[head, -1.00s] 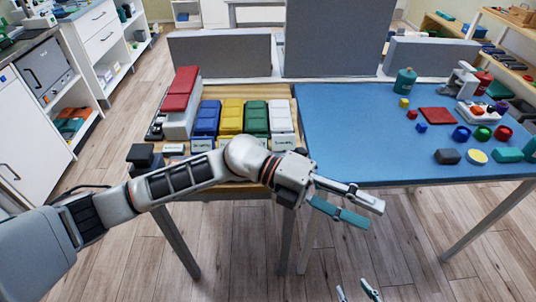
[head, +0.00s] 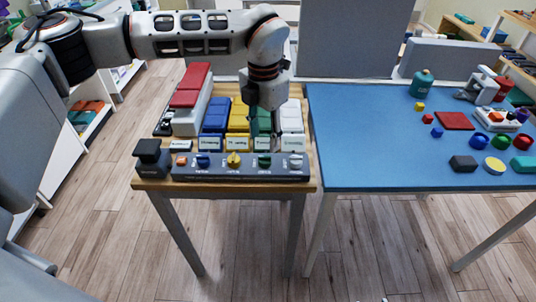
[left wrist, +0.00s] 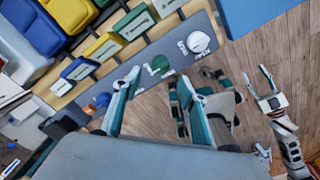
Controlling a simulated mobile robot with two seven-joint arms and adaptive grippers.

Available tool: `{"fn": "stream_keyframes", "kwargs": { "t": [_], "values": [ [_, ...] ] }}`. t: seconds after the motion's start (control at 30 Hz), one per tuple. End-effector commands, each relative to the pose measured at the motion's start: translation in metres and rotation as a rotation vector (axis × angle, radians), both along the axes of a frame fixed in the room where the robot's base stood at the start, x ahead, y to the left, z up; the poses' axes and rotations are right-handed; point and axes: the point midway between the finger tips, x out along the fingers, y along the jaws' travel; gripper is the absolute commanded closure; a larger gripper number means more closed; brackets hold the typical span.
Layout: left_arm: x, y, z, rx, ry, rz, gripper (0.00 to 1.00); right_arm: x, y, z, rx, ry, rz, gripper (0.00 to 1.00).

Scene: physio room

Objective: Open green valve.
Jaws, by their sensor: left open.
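The green valve (head: 264,161) is a small knob on the grey control panel (head: 218,174) along the table's front edge, between a yellow and a white knob. In the left wrist view the green valve (left wrist: 158,66) lies just beyond and between my fingertips. My left gripper (head: 264,138) points down from above, close to the green valve. It is open and empty; in the left wrist view its teal-padded fingers (left wrist: 160,78) are spread apart. Contact with the knob cannot be made out. My right gripper (left wrist: 257,78) shows at the right of the wrist view, away from the panel, with fingers apart.
A blue knob (head: 203,161), yellow knob (head: 234,160) and white knob (head: 295,162) share the panel. Coloured bins, including a blue bin (head: 214,115), stand behind it. A black block (head: 148,152) is at the left. The blue table (head: 360,130) stands right.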

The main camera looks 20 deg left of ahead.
Motion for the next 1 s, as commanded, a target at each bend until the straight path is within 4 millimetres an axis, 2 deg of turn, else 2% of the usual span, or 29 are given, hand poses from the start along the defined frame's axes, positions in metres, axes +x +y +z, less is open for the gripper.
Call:
{"fn": "stream_keyframes", "kwargs": {
  "t": [0.2,0.4,0.6,0.83,0.97,1.0],
  "values": [
    [-0.001,-0.001,-0.036,-0.002,0.005,-0.002,0.58,0.0,0.0,-0.002,-0.001,0.001,0.0,0.58],
    [-0.001,-0.001,-0.061,-0.003,0.003,-0.002,0.58,0.0,0.0,-0.003,-0.003,0.0,0.001,0.58],
    [-0.001,-0.001,-0.071,-0.004,0.002,-0.002,0.58,0.001,-0.001,-0.003,-0.005,-0.002,0.001,0.58],
    [-0.001,-0.001,-0.071,-0.004,0.002,-0.002,0.58,0.002,-0.001,-0.002,-0.005,-0.004,0.001,0.58],
    [-0.001,-0.001,-0.071,-0.004,0.002,-0.002,0.91,0.002,-0.001,-0.002,-0.005,-0.004,0.001,0.58],
    [-0.001,-0.001,-0.071,-0.004,0.002,-0.002,0.96,0.002,-0.001,-0.002,-0.005,-0.004,0.001,0.58]
  ]
}}
